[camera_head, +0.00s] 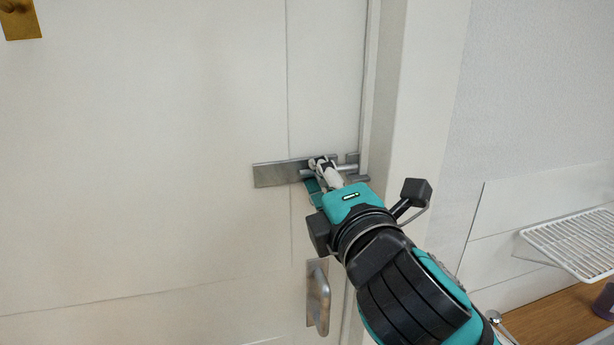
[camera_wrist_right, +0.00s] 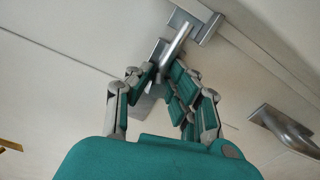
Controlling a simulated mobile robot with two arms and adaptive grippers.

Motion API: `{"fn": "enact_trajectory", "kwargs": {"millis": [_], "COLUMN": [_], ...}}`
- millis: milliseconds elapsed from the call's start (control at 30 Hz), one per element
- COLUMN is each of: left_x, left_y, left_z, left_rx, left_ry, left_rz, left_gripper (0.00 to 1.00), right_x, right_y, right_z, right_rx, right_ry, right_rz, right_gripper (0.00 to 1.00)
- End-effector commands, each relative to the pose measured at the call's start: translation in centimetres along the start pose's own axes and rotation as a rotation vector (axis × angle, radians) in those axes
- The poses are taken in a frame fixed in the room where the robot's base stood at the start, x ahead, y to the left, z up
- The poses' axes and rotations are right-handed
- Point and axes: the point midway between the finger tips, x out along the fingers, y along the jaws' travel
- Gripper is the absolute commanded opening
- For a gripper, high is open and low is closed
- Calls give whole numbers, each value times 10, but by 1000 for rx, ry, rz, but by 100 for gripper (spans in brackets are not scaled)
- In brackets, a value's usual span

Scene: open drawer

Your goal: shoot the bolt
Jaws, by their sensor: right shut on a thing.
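A metal bolt is fixed flat on the white door. Its silver back plate (camera_head: 278,174) runs level toward the door's right edge, and its round rod (camera_head: 345,169) shows to the right of my gripper. My right gripper (camera_head: 320,170) is at the bolt, shut on its handle, which the fingers mostly hide. In the wrist view the right gripper (camera_wrist_right: 162,78) has its fingers around the near part of the rod (camera_wrist_right: 176,44). The rod's far end lies at the metal keeper (camera_wrist_right: 208,29) by the frame; how deep it sits there I cannot tell. My left gripper is not in view.
A metal door handle (camera_head: 318,298) is below the bolt, left of my right forearm. The white door frame (camera_head: 405,110) rises right of the bolt. A white wire rack (camera_head: 575,240) is at the right, above a wooden surface (camera_head: 555,318). A brass piece (camera_head: 20,18) is at top left.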

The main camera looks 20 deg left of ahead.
Motion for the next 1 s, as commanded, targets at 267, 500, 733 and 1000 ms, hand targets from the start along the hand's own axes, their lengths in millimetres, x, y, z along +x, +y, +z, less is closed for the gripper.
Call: {"fn": "enact_trajectory", "kwargs": {"millis": [267, 500, 733, 1000], "left_x": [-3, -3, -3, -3], "left_y": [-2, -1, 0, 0], "left_z": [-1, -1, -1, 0], "left_rx": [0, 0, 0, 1], "left_ry": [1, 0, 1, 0], "left_rz": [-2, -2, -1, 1], "left_gripper": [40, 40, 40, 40], "right_x": [-1, -1, -1, -26], "right_y": [1, 1, -1, -1], "right_z": [15, 15, 14, 14], "right_rx": [-8, -6, -5, -5], "right_ry": [-6, -7, -4, -2], "right_rz": [8, 8, 5, 7], "right_gripper": [0, 32, 35, 35]}}
